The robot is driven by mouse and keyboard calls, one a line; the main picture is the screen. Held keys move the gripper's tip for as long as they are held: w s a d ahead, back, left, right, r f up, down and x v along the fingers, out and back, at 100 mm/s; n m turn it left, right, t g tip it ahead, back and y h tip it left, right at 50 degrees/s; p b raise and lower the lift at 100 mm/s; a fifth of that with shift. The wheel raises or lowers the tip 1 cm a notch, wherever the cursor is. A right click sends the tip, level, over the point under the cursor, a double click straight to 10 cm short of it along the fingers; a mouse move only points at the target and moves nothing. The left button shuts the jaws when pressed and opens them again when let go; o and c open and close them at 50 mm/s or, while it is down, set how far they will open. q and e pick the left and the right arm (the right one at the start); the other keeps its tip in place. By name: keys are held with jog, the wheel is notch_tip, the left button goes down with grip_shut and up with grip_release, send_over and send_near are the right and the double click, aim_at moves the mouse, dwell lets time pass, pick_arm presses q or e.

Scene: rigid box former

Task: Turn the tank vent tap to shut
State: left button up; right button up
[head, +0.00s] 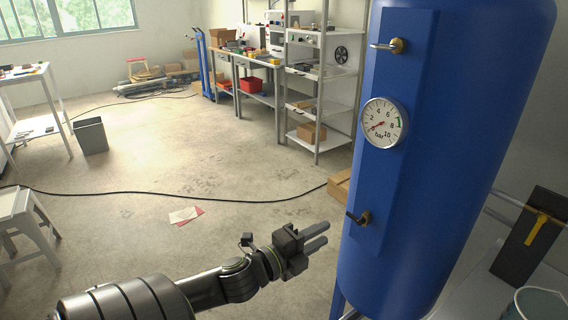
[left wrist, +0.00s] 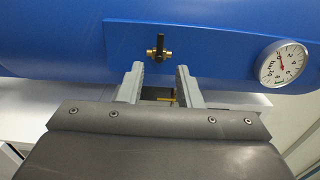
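The blue tank (head: 455,130) stands at the right of the head view with a raised blue panel on its side. Low on the panel is a tap with a brass body and black lever (head: 357,218); in the left wrist view this tap (left wrist: 158,53) has its lever across the panel's length. Higher up is another brass tap with a pale lever (head: 384,46). My left gripper (head: 321,236) is open and empty, left of the lower tap. In the wrist view its fingers (left wrist: 159,72) point at that tap, apart from it. My right gripper is out of view.
A round gauge (head: 385,123) sits between the taps; its needle is near the low end. A cardboard box (head: 341,186) lies behind the tank. A black cable (head: 190,199) crosses the floor. Shelves (head: 318,95) stand behind. The floor left of the tank is mostly clear.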

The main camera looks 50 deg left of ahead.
pick_arm(q)
jog(key=s, duration=0.9)
jog(key=shift+a, duration=0.35)
dwell(0.5)
